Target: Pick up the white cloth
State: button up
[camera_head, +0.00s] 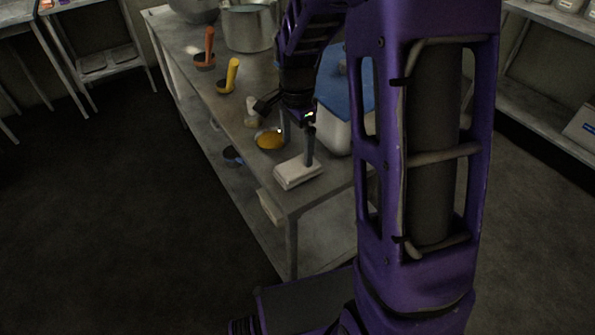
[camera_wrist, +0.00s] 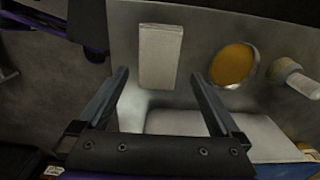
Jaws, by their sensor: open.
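The white cloth (camera_head: 298,174) is a folded, flat block lying near the front corner of the worktable. In the wrist view, the cloth (camera_wrist: 160,57) appears as a pale upright rectangle just beyond the fingertips. My gripper (camera_head: 297,146) hangs over the table by the cloth, with one finger in front of part of it in the head view. In the wrist view, my gripper (camera_wrist: 160,74) is open, its fingers wide apart, with nothing between them. I cannot tell whether a fingertip touches the cloth.
A bowl with yellow content (camera_head: 269,140) and a small pale shaker (camera_head: 251,112) stand behind the cloth. A white container (camera_head: 337,136) with a blue lid (camera_head: 350,92) stands close on the right. Orange (camera_head: 208,47) and yellow (camera_head: 232,74) handled scoops and a metal pot (camera_head: 248,28) are farther back.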

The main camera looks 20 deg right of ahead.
aim_at(298, 165)
jog(key=shift+d+f+b, duration=0.1)
jog(key=shift+f+b, duration=0.5)
jog(key=shift+f, duration=2.35)
jog(key=c, duration=1.2)
notch_tip(298, 165, up, 10)
jog(key=p, duration=0.2)
